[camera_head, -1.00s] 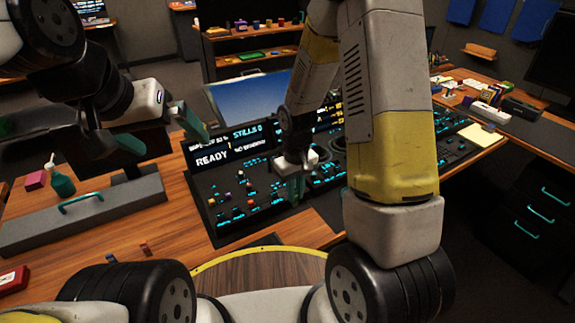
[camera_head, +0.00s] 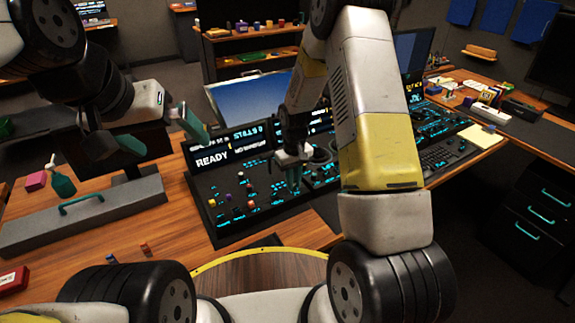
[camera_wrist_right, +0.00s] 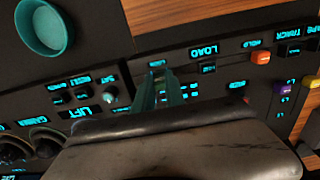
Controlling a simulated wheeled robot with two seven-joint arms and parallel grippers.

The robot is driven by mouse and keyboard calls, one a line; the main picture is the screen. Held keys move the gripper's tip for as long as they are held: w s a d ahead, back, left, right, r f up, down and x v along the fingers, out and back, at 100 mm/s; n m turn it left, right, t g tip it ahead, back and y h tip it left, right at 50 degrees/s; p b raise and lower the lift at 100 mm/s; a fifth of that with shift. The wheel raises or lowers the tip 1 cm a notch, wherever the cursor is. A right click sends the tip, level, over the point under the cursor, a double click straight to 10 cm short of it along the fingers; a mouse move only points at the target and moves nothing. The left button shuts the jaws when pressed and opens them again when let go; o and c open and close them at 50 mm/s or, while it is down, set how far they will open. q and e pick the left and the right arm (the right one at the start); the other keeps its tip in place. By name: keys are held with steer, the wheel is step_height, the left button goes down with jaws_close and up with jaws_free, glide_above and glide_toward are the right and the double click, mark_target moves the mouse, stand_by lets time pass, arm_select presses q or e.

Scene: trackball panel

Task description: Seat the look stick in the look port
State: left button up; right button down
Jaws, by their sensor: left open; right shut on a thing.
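The dark control panel (camera_head: 232,217) with glowing cyan labels stands on the wooden desk. My right gripper (camera_head: 293,181) is over the panel's middle, its teal fingers pointing down. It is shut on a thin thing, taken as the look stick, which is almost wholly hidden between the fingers. In the right wrist view the closed fingers (camera_wrist_right: 164,86) are near the LOAD label, over the panel face. I cannot pick out the look port or tell whether the stick touches the panel. My left gripper (camera_head: 160,136) is open and empty, left of the panel's screens.
Coloured knobs and a teal round cup (camera_wrist_right: 44,26) rise from the panel around the right gripper.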

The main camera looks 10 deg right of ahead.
steer(key=shift+f, duration=0.15)
steer(key=c, duration=1.4)
jaws_free()
step_height(320, 180, up, 12)
step_height(320, 180, up, 7)
steer(key=t, duration=0.1)
glide_above(297, 195)
steer(key=s+r+m+t, duration=0.1)
steer(key=s+r, duration=0.4)
steer(key=s, duration=0.2)
steer(key=s+d+r+m+t+y, duration=0.1)
steer(key=s+r+t, duration=0.1)
steer(key=s+r, duration=0.3)
steer(key=s+r+m+t+y, duration=0.1)
steer(key=s+r+t, duration=0.1)
steer(key=s+r, duration=0.3)
steer(key=shift+s+d+r+m, duration=0.1)
steer(key=shift+s+d+m, duration=0.05)
steer(key=shift+s, duration=0.65)
steer(key=shift+s+d+r+m, duration=0.1)
steer(key=shift+s+r, duration=0.05)
steer(key=shift+s, duration=0.6)
steer(key=shift+s+d+r+m, duration=0.1)
steer(key=shift+s+d+m, duration=0.05)
steer(key=shift+s, duration=0.65)
